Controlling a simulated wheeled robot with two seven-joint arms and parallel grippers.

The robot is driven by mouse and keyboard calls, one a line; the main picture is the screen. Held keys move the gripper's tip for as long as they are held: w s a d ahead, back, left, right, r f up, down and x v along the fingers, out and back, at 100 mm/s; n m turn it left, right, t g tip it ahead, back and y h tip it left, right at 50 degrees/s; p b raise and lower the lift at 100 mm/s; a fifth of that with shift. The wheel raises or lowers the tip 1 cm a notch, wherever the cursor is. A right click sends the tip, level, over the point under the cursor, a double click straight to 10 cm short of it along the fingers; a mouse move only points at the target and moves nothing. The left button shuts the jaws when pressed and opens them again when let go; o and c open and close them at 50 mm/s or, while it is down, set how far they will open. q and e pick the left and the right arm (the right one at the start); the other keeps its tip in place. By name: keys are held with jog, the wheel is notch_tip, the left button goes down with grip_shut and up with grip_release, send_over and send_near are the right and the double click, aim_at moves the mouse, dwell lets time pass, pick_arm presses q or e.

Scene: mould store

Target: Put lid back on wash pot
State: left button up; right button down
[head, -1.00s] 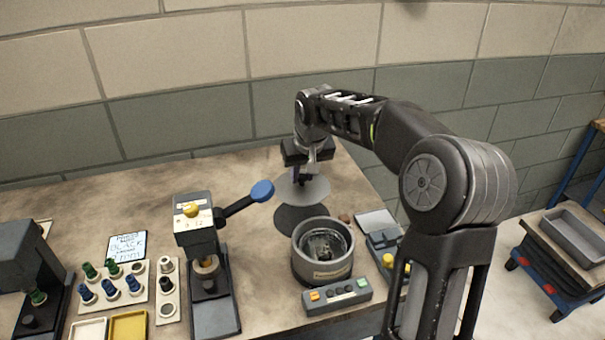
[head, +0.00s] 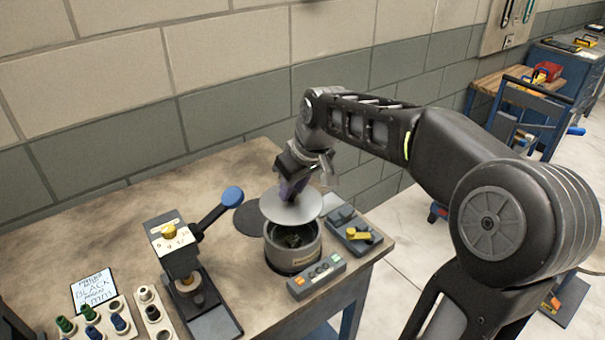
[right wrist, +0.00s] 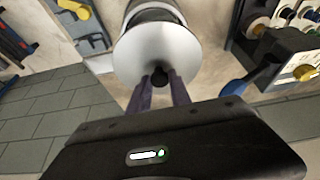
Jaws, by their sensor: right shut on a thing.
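The lid (head: 279,209) is a round pale grey disc with a dark knob. My right gripper (head: 292,192) is shut on the lid's knob and holds the lid in the air. In the right wrist view the fingers (right wrist: 160,88) close on the knob, and the lid (right wrist: 152,48) hides most of what is beyond. Dark contents show in the pot's opening. My left gripper is out of view.
A control box (head: 316,277) with coloured buttons sits in front of the pot. A grey device with a yellow lever (head: 357,235) stands right of it. A press with a blue-ended handle (head: 231,196) stands left. The bench (head: 120,228) is bare at the back left.

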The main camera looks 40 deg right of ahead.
aim_at(297, 205)
jog(key=shift+s+a+f+n, duration=0.1)
jog(key=shift+s+f+n, duration=0.1)
jog(key=shift+n, duration=0.1)
jog(key=shift+d, duration=0.2)
jog(key=shift+a, duration=0.1)
jog(key=shift+f, duration=0.1)
jog(key=shift+f+b, duration=2.45)
jog(key=shift+f, duration=0.65)
jog(key=shift+f+b, duration=0.15)
jog(key=shift+b, duration=0.2)
